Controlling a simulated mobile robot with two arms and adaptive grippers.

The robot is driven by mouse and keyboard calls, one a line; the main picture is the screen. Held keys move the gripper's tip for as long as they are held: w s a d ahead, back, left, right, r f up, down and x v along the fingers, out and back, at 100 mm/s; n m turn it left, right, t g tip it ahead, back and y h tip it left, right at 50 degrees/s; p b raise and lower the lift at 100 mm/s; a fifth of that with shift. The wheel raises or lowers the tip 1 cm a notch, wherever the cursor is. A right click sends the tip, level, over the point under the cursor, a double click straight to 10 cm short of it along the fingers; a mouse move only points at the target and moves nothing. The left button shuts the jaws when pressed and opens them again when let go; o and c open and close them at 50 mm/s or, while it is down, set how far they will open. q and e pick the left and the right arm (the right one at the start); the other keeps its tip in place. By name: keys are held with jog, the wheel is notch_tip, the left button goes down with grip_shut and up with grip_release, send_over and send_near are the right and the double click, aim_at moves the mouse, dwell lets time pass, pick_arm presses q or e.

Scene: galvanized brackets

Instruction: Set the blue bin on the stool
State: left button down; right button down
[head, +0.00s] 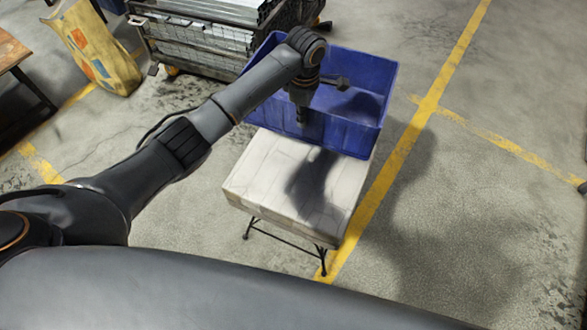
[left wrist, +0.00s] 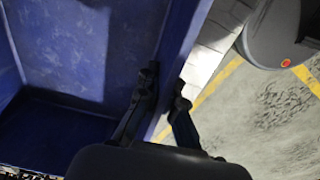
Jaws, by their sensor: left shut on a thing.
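The blue bin (head: 352,137) is an open box at the far end of the stool in the head view. The stool (head: 290,175) has a pale, square, worn top and thin dark legs. My left gripper (head: 303,115) is shut on the bin's near wall, with one finger inside and one outside. In the left wrist view the gripper (left wrist: 163,95) pinches the wall of the bin (left wrist: 75,50), and the stool top (left wrist: 212,45) shows beside it. I cannot tell whether the bin touches the stool. My right gripper is not in view.
A metal cart (head: 200,45) with stacked galvanized parts stands behind the bin. A yellow sack (head: 97,50) and a wooden table (head: 12,52) are at the upper left. The grey floor at the right, with yellow lines (head: 430,100), is clear.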

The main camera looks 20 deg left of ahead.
pick_arm(q)
jog(key=s+f, duration=1)
jog(key=f, duration=0.1)
jog(key=shift+s+a+f, duration=0.15)
jog(key=shift+s+a, duration=0.05)
jog(key=shift+s, duration=0.05)
jog(key=shift+f, duration=0.1)
jog(key=c, duration=1.6)
grip_release()
jog(key=shift+s, duration=0.1)
jog(key=shift+o, duration=0.5)
notch_tip(320, 180, up, 12)
jog(key=p, duration=0.2)
jog(key=shift+s, duration=0.15)
